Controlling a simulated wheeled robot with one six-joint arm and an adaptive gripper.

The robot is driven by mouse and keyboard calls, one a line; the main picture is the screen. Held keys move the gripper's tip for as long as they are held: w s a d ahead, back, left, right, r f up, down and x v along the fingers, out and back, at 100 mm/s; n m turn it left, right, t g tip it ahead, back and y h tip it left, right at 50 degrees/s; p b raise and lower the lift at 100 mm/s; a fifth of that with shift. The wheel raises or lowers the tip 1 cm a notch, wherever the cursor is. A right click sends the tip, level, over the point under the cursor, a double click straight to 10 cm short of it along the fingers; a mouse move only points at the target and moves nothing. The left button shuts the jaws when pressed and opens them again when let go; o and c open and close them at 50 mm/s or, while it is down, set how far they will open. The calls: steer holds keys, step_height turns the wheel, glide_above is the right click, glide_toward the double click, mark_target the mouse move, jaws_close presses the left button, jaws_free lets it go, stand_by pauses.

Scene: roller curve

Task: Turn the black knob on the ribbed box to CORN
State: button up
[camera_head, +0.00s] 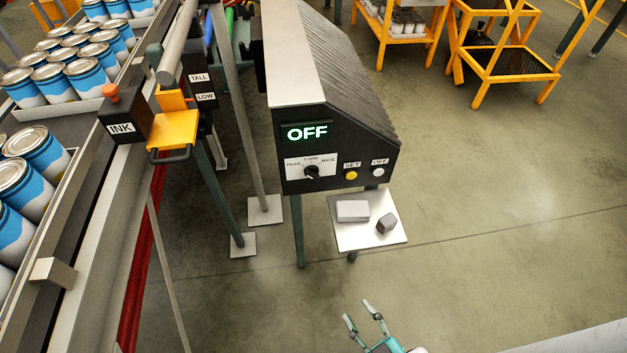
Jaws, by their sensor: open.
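The ribbed box (350,75) stands on legs in the middle of the head view, dark with a pale top strip. Its front has a display reading OFF in green. Below it, the black knob (312,172) sits on a white dial plate (296,166) marked PEAS, CORN and RICE. The small labels are hard to read, and I cannot tell exactly where the knob points. A yellow SET button (351,175) and a white OFF button (378,172) are to its right. My gripper (360,309) is open and empty, below and right of the knob in the picture, apart from the box.
A small pale shelf (350,236) under the box's front holds a light block (353,211) and a darker block (387,223). At left are a conveyor with trays of blue cans (80,75), an INK box (122,122) and an orange bracket (175,130). Orange racks (500,62) stand far right; open floor lies right.

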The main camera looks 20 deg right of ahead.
steer(key=w+d+f+n+t+h, duration=0.1)
steer(key=w+f+n+h, duration=0.1)
steer(key=w, duration=1)
steer(key=t+h, duration=0.2)
steer(key=h, duration=0.1)
glide_toward(313, 178)
steer(key=x, duration=0.9)
steer(key=shift+f, duration=0.1)
jaws_close()
